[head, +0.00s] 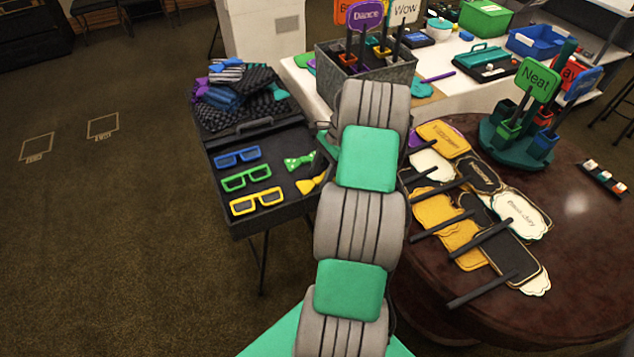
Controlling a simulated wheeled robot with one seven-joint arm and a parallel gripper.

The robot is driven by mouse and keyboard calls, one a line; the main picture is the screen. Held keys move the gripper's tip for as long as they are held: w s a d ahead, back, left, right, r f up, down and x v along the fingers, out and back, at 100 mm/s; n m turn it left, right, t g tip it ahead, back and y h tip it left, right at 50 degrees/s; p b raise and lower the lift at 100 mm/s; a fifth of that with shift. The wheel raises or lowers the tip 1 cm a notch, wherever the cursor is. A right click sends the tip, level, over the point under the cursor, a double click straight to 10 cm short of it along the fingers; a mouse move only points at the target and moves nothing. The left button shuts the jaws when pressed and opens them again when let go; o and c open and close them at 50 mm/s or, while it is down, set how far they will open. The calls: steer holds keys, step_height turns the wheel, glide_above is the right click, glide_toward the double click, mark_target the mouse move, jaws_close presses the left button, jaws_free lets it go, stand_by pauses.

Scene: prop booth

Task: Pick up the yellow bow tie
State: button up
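The yellow bow tie (309,185) lies at the right side of the black tray table in the head view. My arm covers part of the area just right of it, so its right end may be hidden. A green bow tie with light dots (300,161) lies just behind it. My gripper is not visible; only my grey and green arm links show, rising through the middle of the picture.
Blue, green and yellow glasses frames (256,201) lie left of the bow ties. A case of folded cloths (240,95) stands behind them. A round table (575,290) at right holds several paddle signs (470,205) and a green sign holder (518,150). The floor at left is clear.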

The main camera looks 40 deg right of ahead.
jaws_close()
stand_by(0.6)
